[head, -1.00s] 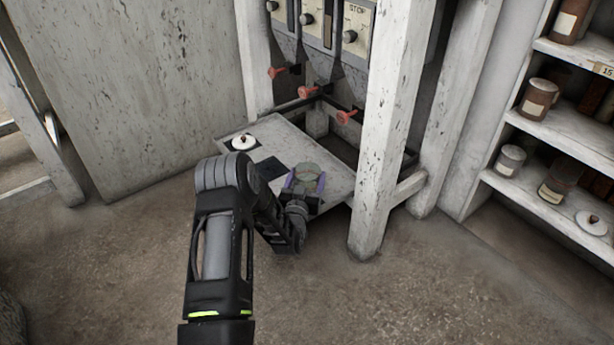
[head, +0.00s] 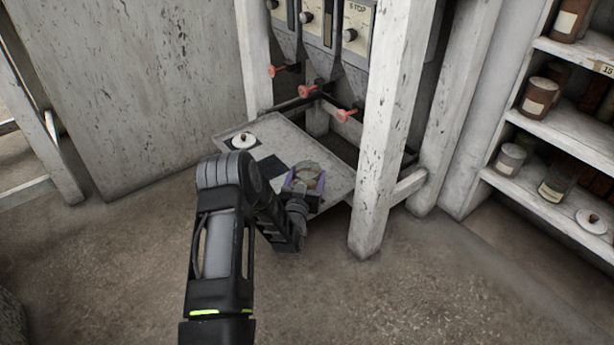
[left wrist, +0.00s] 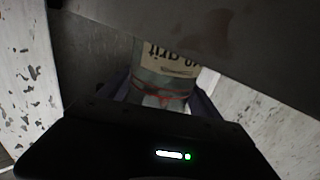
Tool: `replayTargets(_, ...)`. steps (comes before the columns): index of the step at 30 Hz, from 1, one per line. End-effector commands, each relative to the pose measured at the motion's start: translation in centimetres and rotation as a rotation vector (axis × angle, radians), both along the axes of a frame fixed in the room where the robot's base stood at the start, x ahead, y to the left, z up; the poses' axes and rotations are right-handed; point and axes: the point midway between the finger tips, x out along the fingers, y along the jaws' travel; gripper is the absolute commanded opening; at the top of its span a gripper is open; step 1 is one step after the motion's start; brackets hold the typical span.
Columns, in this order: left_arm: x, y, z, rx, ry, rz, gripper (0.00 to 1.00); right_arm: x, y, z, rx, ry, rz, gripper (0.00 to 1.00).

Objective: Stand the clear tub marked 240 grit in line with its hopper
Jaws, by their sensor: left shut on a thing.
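A clear tub (head: 307,169) is between the purple fingers of my left gripper (head: 304,181), over the near right part of the pale tray (head: 335,172). The gripper is shut on it. In the left wrist view the tub (left wrist: 165,88) has a tan label reading upside down "0 grit", its first figures hidden. I cannot tell whether the tub touches the tray. Three grey hoppers stand behind the tray, with red handles; the right one (head: 349,82) is nearest the post. My right gripper is out of view.
Two dark square pads lie on the tray; a white lid with a knob (head: 243,141) sits on the far left one, and the middle pad (head: 271,167) is bare. A thick white post (head: 385,130) stands right of the tray. Shelves with jars (head: 540,97) are at the right.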

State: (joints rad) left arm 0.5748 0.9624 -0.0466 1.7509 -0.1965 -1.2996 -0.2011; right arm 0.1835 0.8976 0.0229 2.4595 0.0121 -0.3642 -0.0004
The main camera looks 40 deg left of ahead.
Motion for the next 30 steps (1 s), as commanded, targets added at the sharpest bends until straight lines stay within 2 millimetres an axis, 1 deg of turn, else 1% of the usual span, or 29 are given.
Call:
replayTargets(11,0.0,0.0,-0.1,0.000,-0.001,0.000,0.26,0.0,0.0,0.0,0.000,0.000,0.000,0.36)
replayTargets(29,0.0,0.0,-1.3,0.000,-0.001,0.000,0.26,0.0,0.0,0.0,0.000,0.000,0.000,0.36)
replayTargets(30,0.0,0.0,-1.3,0.000,-0.001,0.000,0.74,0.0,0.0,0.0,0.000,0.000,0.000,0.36)
